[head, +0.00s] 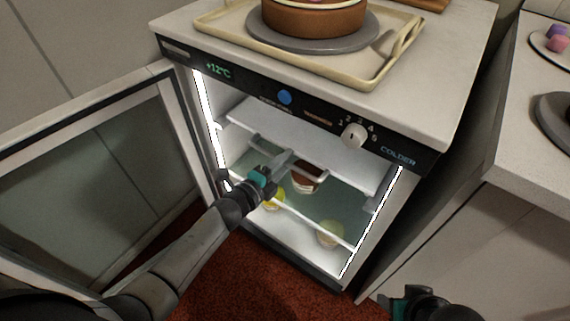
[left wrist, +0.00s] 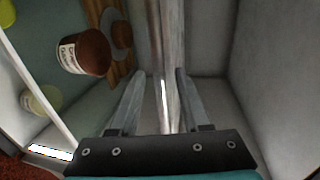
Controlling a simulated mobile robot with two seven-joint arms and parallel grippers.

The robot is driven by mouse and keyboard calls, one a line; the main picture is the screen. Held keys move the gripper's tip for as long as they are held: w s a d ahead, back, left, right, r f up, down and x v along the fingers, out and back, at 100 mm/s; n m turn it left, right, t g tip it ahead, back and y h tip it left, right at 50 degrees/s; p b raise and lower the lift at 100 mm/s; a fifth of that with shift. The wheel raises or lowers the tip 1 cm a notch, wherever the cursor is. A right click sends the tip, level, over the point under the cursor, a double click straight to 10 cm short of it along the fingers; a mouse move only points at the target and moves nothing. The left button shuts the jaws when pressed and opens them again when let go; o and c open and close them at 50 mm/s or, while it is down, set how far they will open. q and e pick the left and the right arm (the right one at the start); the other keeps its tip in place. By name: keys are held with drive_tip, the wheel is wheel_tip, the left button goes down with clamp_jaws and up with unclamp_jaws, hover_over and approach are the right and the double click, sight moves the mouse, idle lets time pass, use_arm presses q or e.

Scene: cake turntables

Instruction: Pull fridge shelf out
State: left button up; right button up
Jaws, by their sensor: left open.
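The small fridge (head: 372,215) stands open, its glass door (head: 95,175) swung out to the left. Inside is a greenish glass shelf (head: 350,212) with a pale front edge, and a grey bar like a handle (head: 318,176) shows above it. My left gripper (head: 287,160) reaches into the fridge in front of this bar. In the left wrist view its fingers (left wrist: 157,98) are apart, with a shiny metal bar (left wrist: 165,62) running between them; I cannot tell if they touch it. My right gripper (head: 418,302) shows only partly at the bottom edge, and its fingers are unclear.
A brown jar with a white label (left wrist: 84,52) is by the shelf. Yellow (head: 273,201) and pale (head: 330,236) items show lower down. A tray (head: 225,34) with a cake (head: 315,18) is on the fridge top. A counter (head: 525,130) stands right; red floor lies in front.

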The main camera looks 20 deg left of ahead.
use_arm(q)
drive_tip(key=shift+w+d, duration=0.15)
drive_tip(key=shift+w, duration=0.1)
clamp_jaws()
idle(0.3)
idle(1.0)
